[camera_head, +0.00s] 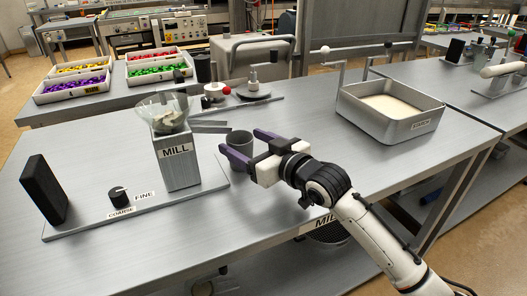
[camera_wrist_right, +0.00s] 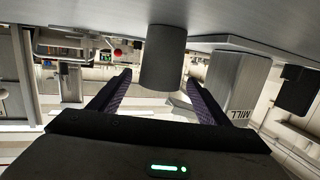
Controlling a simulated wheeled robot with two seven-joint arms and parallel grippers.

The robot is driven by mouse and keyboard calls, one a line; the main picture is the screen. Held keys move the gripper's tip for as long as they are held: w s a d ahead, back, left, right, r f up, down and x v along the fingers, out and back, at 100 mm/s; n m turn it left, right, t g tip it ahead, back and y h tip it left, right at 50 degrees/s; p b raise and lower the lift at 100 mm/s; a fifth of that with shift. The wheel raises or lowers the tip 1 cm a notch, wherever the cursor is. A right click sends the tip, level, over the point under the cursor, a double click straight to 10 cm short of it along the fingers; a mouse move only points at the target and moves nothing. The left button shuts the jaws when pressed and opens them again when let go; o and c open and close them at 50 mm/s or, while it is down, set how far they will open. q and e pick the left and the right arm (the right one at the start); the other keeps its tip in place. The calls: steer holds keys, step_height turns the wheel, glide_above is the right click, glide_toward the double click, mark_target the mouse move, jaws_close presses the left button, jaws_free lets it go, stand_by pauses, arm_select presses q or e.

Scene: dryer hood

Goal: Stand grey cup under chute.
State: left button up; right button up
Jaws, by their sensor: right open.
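The grey cup (camera_head: 240,140) stands upright on the bench just right of the mill (camera_head: 177,155). The mill's chute (camera_head: 210,127) sticks out to the right, its end close to the cup's rim; I cannot tell whether the rim is under it. My right gripper (camera_head: 239,143) is open, its purple fingers pointing at the cup, one on each side. In the right wrist view, which is upside down, the cup (camera_wrist_right: 163,58) shows between the fingertips (camera_wrist_right: 159,77) with gaps on both sides. My left gripper is not in view.
The mill's base carries a knob (camera_head: 118,194) and a dark upright panel (camera_head: 45,190). A metal starch tray (camera_head: 390,122) stands at the right. Bins of coloured pieces (camera_head: 155,66) and a small stand (camera_head: 253,88) are behind.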

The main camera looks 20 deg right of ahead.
steer(key=v, duration=0.9)
steer(key=shift+s, duration=0.25)
